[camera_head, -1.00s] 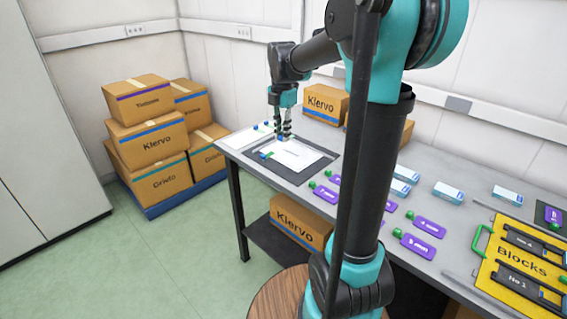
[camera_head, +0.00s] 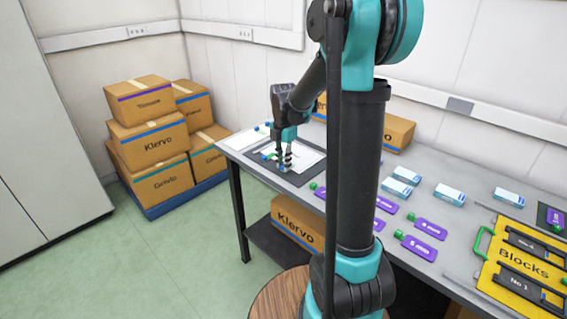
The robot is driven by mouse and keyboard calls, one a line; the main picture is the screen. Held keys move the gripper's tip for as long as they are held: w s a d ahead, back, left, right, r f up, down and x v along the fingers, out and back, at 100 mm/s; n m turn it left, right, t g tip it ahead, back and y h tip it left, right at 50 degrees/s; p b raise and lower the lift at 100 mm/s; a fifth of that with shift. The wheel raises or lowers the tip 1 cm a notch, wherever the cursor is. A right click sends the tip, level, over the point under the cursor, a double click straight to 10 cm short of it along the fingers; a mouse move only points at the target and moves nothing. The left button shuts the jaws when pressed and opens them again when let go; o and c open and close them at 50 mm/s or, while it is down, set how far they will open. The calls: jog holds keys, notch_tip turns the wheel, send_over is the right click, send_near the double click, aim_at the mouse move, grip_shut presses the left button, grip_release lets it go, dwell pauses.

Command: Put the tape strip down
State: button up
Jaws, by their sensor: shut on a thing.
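My gripper (camera_head: 284,165) is at the far left end of the table, low over the front part of the dark mat (camera_head: 257,171). It is shut on a small blue piece, which I take to be the tape strip (camera_head: 284,169); only a bit of it shows at the fingertips. I cannot tell whether it touches the mat. A white sheet (camera_head: 306,159) lies on the mat, partly hidden by my gripper. A small blue and green item (camera_head: 268,155) lies at the sheet's left side.
Purple tags (camera_head: 427,228) with green ends and several blue-and-white boxes (camera_head: 449,194) lie along the table (camera_head: 345,170). A yellow "Blocks" board (camera_head: 520,272) is at the right. Cardboard boxes (camera_head: 395,130) stand at the back. Another white sheet (camera_head: 240,140) lies at the far left corner.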

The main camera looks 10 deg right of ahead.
jog(key=shift+f, duration=0.15)
jog(key=o, duration=0.7)
notch_tip(320, 180, up, 12)
jog(key=shift+r, duration=0.2)
dwell(0.3)
